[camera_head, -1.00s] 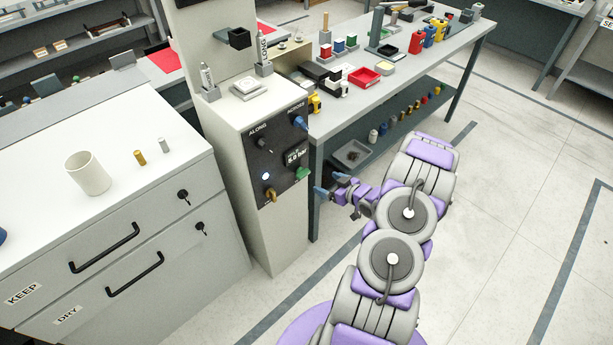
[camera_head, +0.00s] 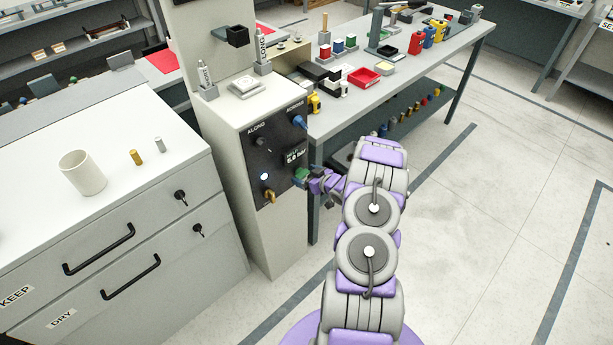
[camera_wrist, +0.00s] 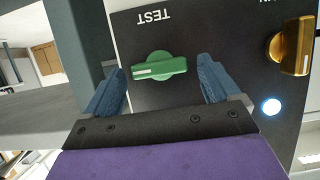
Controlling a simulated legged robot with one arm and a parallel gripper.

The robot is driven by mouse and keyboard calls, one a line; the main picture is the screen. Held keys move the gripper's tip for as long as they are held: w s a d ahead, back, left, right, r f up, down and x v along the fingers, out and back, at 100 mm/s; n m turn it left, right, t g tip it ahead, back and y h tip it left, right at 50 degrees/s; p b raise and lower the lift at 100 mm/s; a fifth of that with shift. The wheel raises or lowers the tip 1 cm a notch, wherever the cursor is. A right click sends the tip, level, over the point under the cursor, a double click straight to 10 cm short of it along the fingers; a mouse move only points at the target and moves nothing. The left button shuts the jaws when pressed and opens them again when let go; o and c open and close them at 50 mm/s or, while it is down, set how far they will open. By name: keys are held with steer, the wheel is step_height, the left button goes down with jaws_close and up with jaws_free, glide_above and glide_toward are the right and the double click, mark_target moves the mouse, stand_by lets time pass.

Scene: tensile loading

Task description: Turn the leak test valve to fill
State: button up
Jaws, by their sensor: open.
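The leak test valve is a green knob (camera_head: 299,174) low on the right of the black control panel (camera_head: 266,155). In the wrist view the green knob (camera_wrist: 160,66) lies crosswise between my fingers, with a white mark at its left end. The word TEST shows upside down above it. My gripper (camera_head: 305,178) is at the panel, in front of the knob. In the wrist view its blue fingers (camera_wrist: 161,80) are open on either side of the knob, with visible gaps. In the head view my gripper partly hides the knob.
A brass knob (camera_head: 270,196) and a lit white button (camera_head: 264,177) sit left of the valve. A blue knob (camera_head: 299,121) and a small display (camera_head: 294,157) sit above it. The workbench (camera_head: 400,90) stands close on the right, a drawer cabinet (camera_head: 120,235) on the left.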

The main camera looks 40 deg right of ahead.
steer(key=c, duration=1.1)
steer(key=shift+o, duration=0.2)
